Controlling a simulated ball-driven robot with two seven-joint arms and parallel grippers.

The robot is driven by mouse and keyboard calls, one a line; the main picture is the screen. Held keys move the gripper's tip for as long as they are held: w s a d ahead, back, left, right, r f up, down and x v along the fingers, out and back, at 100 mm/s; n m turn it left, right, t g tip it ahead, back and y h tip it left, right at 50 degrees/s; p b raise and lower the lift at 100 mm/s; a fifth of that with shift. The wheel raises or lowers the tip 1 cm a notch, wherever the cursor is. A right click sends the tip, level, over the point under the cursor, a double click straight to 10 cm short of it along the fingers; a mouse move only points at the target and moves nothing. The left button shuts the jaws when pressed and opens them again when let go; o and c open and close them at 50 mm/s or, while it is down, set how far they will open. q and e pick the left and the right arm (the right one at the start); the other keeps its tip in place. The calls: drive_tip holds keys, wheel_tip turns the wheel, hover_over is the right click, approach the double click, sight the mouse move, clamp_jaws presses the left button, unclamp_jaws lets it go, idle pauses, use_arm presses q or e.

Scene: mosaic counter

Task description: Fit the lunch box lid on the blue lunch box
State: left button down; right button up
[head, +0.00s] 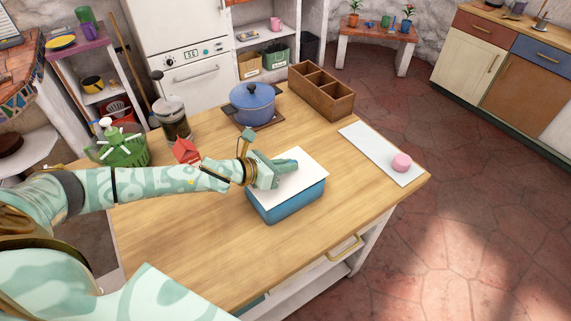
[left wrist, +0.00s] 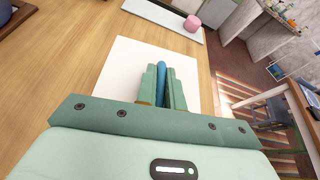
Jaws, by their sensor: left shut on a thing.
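The lunch box lid (head: 308,168) is a flat white plate with a blue bar handle (left wrist: 162,84) standing up in its middle. The blue lunch box (head: 290,205) stands on the wooden counter, directly under the lid in the head view. The lid covers its opening; I cannot tell whether it is fully seated or slightly above the rim. My left gripper (head: 287,165) is over the lid with its fingers closed on either side of the handle. In the left wrist view the lid (left wrist: 118,68) hides the box. My right gripper is not in view.
On the counter (head: 190,245) are a blue pot (head: 252,104), a wooden compartment box (head: 322,92), a white board (head: 372,150) with a pink round item (head: 401,162), a red carton (head: 185,151), a glass press (head: 173,118) and a green basket (head: 122,148). The front left is clear.

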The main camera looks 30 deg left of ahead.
use_arm(q)
drive_tip(key=shift+f, duration=0.2)
drive_tip(key=c, duration=1.4)
unclamp_jaws()
drive_tip(key=shift+c, duration=0.2)
drive_tip(key=v, duration=1.6)
drive_tip(key=shift+p, duration=0.3)
drive_tip(key=shift+a+r, duration=0.1)
drive_tip(key=shift+a, duration=0.05)
